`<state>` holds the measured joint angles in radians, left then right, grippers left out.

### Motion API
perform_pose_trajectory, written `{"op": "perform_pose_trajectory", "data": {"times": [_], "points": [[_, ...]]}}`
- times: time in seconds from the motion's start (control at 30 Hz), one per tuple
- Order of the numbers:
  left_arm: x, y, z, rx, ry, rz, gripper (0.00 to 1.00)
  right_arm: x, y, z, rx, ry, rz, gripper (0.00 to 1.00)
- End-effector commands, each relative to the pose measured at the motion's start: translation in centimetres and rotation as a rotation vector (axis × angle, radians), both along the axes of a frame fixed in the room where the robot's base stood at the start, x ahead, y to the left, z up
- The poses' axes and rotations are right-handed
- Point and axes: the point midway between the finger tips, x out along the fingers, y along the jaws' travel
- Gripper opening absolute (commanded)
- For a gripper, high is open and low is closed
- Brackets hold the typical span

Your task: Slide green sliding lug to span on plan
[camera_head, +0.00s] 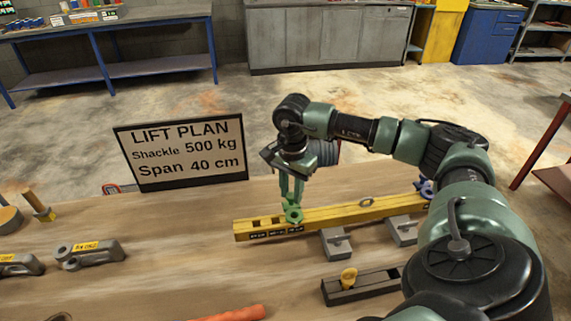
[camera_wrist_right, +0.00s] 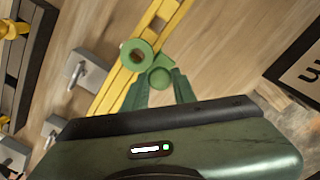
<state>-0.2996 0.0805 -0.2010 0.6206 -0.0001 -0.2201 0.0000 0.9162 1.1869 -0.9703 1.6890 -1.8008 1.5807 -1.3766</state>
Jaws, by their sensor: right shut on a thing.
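The yellow beam (camera_head: 335,216) lies across grey blocks on the wooden table, with dark labels on its front face near the left end. The green sliding lug (camera_head: 293,215) sits on the beam's left part; its ring (camera_wrist_right: 138,54) shows in the right wrist view. My right gripper (camera_head: 291,203) points down and is shut on the lug's upper part. Its fingers also show in the right wrist view (camera_wrist_right: 160,82). The plan sign (camera_head: 181,151) reads "LIFT PLAN, Shackle 500 kg, Span 40 cm". The beam's label figures are too small to read. My left gripper is out of view.
Grey blocks (camera_head: 336,243) stand under and before the beam. A blue part (camera_head: 427,189) shows at its right end, partly behind my arm. A dark tray (camera_head: 360,287) with a yellow piece lies in front. Tagged grey shackles (camera_head: 88,254) lie at left; an orange rod (camera_head: 228,314) lies near.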

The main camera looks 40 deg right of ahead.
Motion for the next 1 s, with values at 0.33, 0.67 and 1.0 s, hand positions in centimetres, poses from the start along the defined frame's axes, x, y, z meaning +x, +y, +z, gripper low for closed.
{"op": "perform_pose_trajectory", "data": {"times": [0.33, 0.67, 1.0], "points": [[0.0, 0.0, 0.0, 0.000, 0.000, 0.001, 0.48, 0.1, 0.0, 0.0, -0.001, -0.001, 0.000, 0.48], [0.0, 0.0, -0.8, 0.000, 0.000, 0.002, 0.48, 0.2, 0.0, 2.0, 0.000, -0.007, 0.000, 0.48], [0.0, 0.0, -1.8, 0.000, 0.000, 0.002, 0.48, 0.1, 0.0, 7.2, 0.000, -0.004, 0.001, 0.48]]}}
